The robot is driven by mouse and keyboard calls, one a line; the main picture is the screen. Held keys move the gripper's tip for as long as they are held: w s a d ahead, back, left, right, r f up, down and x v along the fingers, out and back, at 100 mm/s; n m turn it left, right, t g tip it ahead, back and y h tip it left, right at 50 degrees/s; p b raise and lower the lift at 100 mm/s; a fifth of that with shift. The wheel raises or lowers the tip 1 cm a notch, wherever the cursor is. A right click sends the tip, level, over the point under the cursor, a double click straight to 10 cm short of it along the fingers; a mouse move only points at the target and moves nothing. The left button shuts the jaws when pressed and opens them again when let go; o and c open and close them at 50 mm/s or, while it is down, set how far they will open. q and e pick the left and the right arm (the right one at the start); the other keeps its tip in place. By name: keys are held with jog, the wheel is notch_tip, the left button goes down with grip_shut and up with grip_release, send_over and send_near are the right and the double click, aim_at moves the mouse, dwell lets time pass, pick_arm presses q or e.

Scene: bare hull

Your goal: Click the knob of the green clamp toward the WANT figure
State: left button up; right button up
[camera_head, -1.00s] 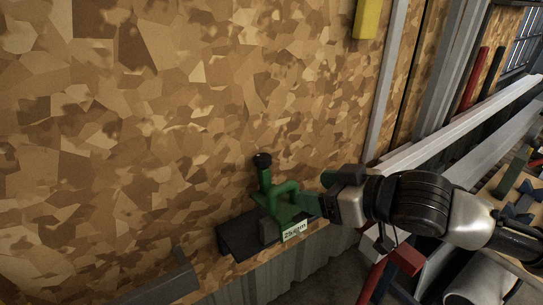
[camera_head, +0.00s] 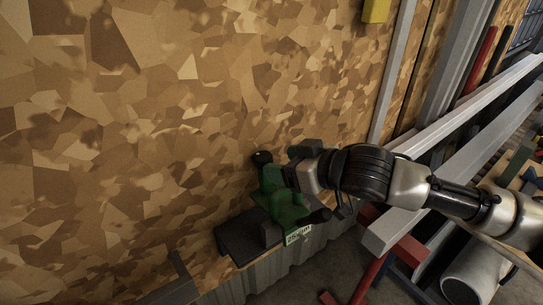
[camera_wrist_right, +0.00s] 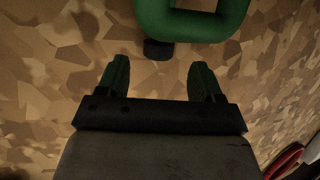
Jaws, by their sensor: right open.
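The green clamp (camera_head: 288,212) stands on a dark shelf (camera_head: 238,240) against the wood-chip wall. A black knob (camera_head: 262,158) shows at its upper end, and a dark handle-like part sticks out at its right. A small white label (camera_head: 298,234) is on its front; its figures are too small to read surely. My right gripper (camera_head: 283,176) is beside the upper part of the clamp. In the right wrist view the gripper (camera_wrist_right: 160,78) is open, with nothing between its green fingers. The clamp's green frame (camera_wrist_right: 235,30) and a black end piece (camera_wrist_right: 158,50) lie just beyond the fingertips. My left gripper is out of view.
The wall fills the left and rises close behind the clamp. Pale beams (camera_head: 470,105) and a red support (camera_head: 372,278) stand to the right, below and behind my right arm. A yellow block (camera_head: 376,10) is high on the wall.

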aim_at(271, 161)
jog(key=x, duration=0.3)
jog(key=shift+w, duration=0.1)
jog(key=shift+w+a+f+p, duration=0.15)
jog(key=shift+w+a+p, duration=0.05)
jog(key=shift+p, duration=0.1)
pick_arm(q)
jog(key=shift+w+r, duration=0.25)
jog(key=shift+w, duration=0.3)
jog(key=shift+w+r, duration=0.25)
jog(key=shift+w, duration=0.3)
pick_arm(e)
jog(key=shift+w+a+f, duration=0.1)
jog(key=c, duration=0.9)
jog(key=g+p, duration=0.1)
jog(key=p, duration=0.2)
jog(key=shift+r+n, duration=0.3)
jog(key=shift+n, duration=0.1)
jog(key=shift+c, duration=0.2)
jog(key=shift+w+f+y+p, duration=0.1)
jog(key=shift+f+y+p, duration=0.25)
jog(key=shift+p, duration=0.45)
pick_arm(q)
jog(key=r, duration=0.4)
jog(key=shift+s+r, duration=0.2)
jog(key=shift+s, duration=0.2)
